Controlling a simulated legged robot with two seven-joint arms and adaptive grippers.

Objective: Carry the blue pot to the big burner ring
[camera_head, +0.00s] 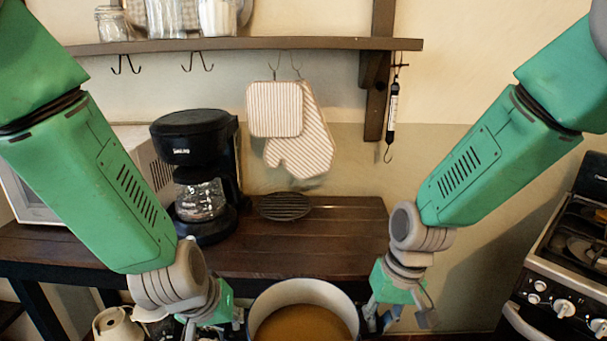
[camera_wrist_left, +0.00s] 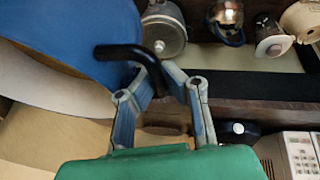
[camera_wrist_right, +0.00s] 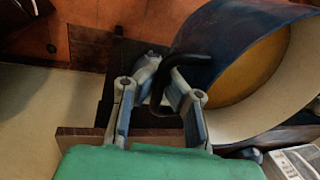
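The blue pot (camera_head: 258,325) is at the bottom middle of the head view, with a pale inside and brown contents; its lower part is cut off. Its blue wall shows in the left wrist view (camera_wrist_left: 75,35) and the right wrist view (camera_wrist_right: 215,45). My left gripper (camera_wrist_left: 157,72) is closed around one black handle (camera_wrist_left: 120,52). My right gripper (camera_wrist_right: 160,70) is closed around the opposite black handle (camera_wrist_right: 200,58). The stove (camera_head: 570,265) at the right edge has burners (camera_head: 590,250), partly cut off. A round black ridged plate (camera_head: 285,206) lies on the wooden counter.
The dark wooden counter (camera_head: 310,245) lies beyond the pot, bare at its front right. A black coffee maker (camera_head: 195,165) and a white microwave (camera_head: 150,160) stand at its left. Mitts (camera_head: 300,140) hang on the wall.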

